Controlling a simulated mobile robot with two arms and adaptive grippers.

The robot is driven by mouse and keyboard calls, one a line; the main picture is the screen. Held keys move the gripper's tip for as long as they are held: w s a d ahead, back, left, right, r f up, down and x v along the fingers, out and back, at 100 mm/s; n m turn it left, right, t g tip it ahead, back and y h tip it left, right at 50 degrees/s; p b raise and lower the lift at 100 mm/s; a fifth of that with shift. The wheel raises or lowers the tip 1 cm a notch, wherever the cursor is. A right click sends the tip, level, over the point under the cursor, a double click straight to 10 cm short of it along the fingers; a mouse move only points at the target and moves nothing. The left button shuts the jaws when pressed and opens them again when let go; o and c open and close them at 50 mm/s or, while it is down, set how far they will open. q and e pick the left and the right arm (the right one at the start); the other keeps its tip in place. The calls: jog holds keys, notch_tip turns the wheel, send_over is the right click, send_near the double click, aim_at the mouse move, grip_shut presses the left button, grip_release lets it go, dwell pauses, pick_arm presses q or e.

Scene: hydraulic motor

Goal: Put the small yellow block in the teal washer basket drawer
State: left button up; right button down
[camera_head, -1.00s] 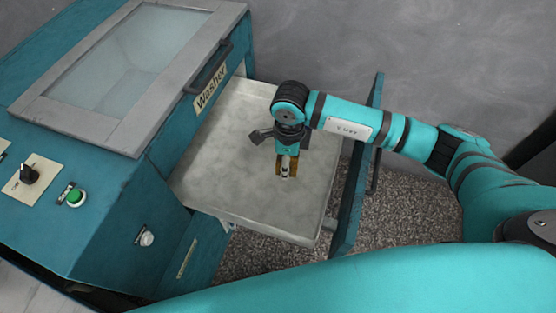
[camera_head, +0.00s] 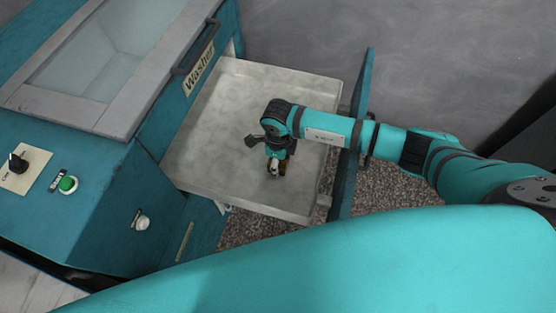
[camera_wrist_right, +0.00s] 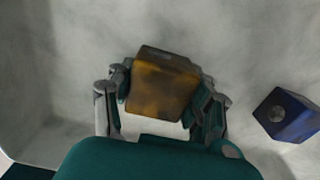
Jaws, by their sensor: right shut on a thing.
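The teal washer basket drawer (camera_head: 235,88) is pulled out from the washer; its pale grey floor and low walls show. My right gripper (camera_head: 275,171) is over the inside of the drawer, pointing down. In the right wrist view it (camera_wrist_right: 160,100) is shut on the small yellow block (camera_wrist_right: 162,82), with a finger on each side. In the head view only a small brownish part of the block shows by the fingers. I cannot tell whether the block touches the drawer floor. My left gripper is not in view.
A dark blue block (camera_wrist_right: 287,114) lies in the drawer to the right of the gripper in the right wrist view. The washer (camera_head: 90,190) with its lid and knobs stands at left. The drawer's teal front panel (camera_head: 357,130) stands under my right arm.

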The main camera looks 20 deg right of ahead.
jog(key=shift+f, duration=0.15)
jog(key=c, duration=0.5)
grip_release()
notch_tip(320, 180, up, 12)
jog(key=shift+r, duration=0.25)
